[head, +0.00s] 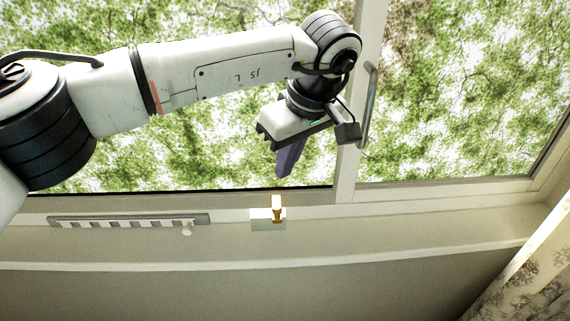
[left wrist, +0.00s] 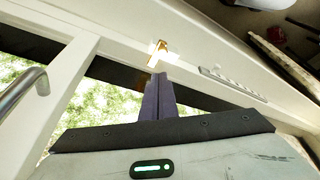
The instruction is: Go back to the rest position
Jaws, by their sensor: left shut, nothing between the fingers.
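My left arm reaches in from the left of the head view, in front of a window. My left gripper (head: 281,171) points down with its dark purple fingers closed together and nothing between them. The shut fingers also show in the left wrist view (left wrist: 158,82), end-on towards a small gold latch. That latch (head: 277,206) stands on a pale block on the window sill, just below the fingertips in the head view. In the left wrist view the latch (left wrist: 157,53) looks bright, and a gap to the fingers is hard to judge. My right gripper is not in view.
A metal window handle (head: 370,105) stands close to the right of my left wrist. A slotted vent strip (head: 130,221) lies along the sill at the left. A patterned curtain (head: 540,265) hangs at the lower right. The wall below the sill is clear.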

